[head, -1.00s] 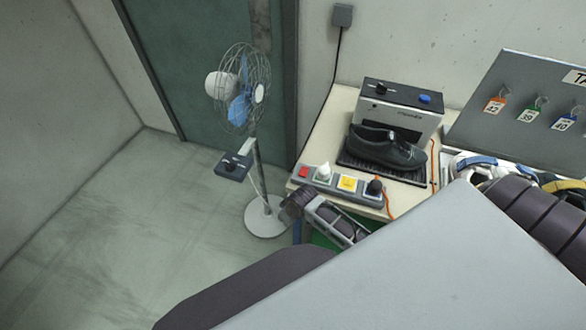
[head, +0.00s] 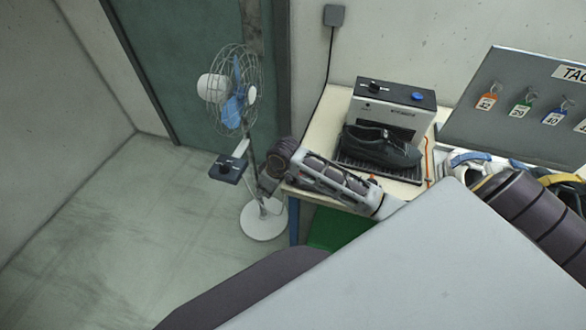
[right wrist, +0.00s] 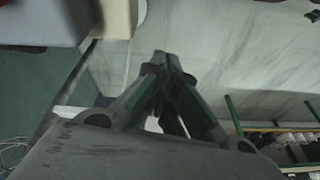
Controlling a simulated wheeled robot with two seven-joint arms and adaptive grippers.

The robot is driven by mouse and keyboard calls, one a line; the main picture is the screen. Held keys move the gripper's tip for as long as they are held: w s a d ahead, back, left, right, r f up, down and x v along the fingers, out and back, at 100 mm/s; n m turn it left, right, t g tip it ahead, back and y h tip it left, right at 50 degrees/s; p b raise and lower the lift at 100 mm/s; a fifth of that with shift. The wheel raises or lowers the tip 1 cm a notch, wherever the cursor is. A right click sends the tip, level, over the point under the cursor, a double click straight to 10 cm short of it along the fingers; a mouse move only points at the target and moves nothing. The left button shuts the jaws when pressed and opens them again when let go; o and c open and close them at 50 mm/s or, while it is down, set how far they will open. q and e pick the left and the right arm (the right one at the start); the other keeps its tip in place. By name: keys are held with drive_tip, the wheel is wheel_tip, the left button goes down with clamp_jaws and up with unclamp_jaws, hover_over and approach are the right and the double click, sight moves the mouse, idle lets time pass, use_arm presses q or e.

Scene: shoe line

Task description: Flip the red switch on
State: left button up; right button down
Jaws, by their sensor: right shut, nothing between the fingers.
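The red switch is hidden in the head view; my right forearm and wrist cover the switch strip at the front left of the workbench (head: 325,118). My right gripper (head: 267,187) hangs at the bench's left edge, close to the fan pole, and is small and dark there. In the right wrist view its fingers (right wrist: 162,62) meet at the tips, shut with nothing between them. No switch can be made out in that view. My left gripper is not in view.
A standing fan (head: 232,92) with a control box (head: 228,168) stands left of the bench. A black shoe (head: 380,147) sits before a grey machine (head: 392,108) on the bench. A tag board (head: 520,110) stands at right. The floor at left is clear.

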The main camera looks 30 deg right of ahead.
drive_tip(key=d+r+n+g, duration=0.1)
drive_tip(key=d+r, duration=0.2)
drive_tip(key=r, duration=0.3)
drive_tip(key=d+r+g+h, duration=0.1)
drive_tip(key=d+r, duration=0.2)
drive_tip(key=r, duration=0.4)
drive_tip(key=s+d+r+n+h+b, duration=0.1)
drive_tip(key=d+r, duration=0.3)
drive_tip(key=r, duration=0.3)
drive_tip(key=shift+r+n+g, duration=0.2)
drive_tip(key=shift+n+g, duration=0.1)
drive_tip(key=shift+g, duration=0.1)
drive_tip(key=shift+f, duration=0.1)
drive_tip(key=shift+f, duration=6.9)
